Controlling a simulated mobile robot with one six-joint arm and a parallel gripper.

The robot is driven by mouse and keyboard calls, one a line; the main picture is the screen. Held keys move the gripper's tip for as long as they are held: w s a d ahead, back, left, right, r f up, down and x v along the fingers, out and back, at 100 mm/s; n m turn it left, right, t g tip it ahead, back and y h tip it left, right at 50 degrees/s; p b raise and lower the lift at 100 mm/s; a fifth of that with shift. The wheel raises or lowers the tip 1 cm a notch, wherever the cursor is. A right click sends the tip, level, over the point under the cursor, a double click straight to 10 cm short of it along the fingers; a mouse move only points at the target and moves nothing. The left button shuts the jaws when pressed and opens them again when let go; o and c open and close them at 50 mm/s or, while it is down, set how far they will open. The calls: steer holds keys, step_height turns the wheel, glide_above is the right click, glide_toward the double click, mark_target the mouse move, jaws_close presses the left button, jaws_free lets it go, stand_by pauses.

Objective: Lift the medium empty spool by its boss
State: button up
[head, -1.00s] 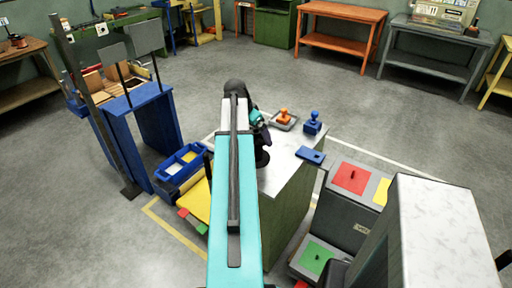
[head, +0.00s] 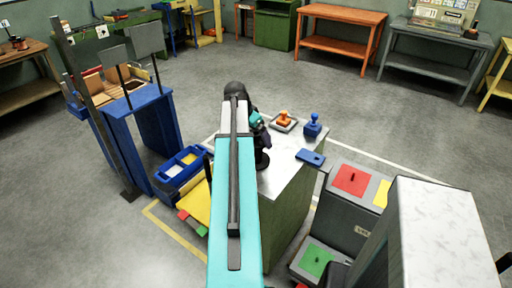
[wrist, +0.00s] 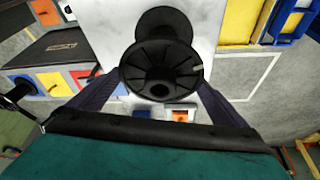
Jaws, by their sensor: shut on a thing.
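The black spool (wrist: 148,68) fills the middle of the wrist view. Its near round flange faces the camera, and its other flange (wrist: 165,20) shows beyond it. My gripper (wrist: 162,80) has its two dark fingers at either side of the near flange and is shut on the spool. The exact contact at the boss is hidden by the flange. In the head view, my arm covers most of the spool; a dark round part (head: 262,161) shows low beside it over the grey table top (head: 285,178). I cannot tell whether the spool touches the table.
On the same table are an orange knobbed piece (head: 284,116) on a small tray, a blue knobbed piece (head: 313,124) and a flat blue plate (head: 310,156). A blue bin (head: 182,163) and blue stand (head: 142,130) are at left. Boxes with coloured tops (head: 350,180) are at right.

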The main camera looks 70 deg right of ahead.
steer(key=shift+r, duration=0.15)
steer(key=shift+r+b, duration=0.7)
steer(key=shift+r, duration=0.9)
steer(key=w+a+r+b, duration=0.1)
steer(key=w+a+b, duration=0.2)
steer(key=a, duration=1.2)
steer(key=shift+w+a+r, duration=0.25)
steer(key=shift+w+r, duration=0.05)
steer(key=shift+w, duration=0.25)
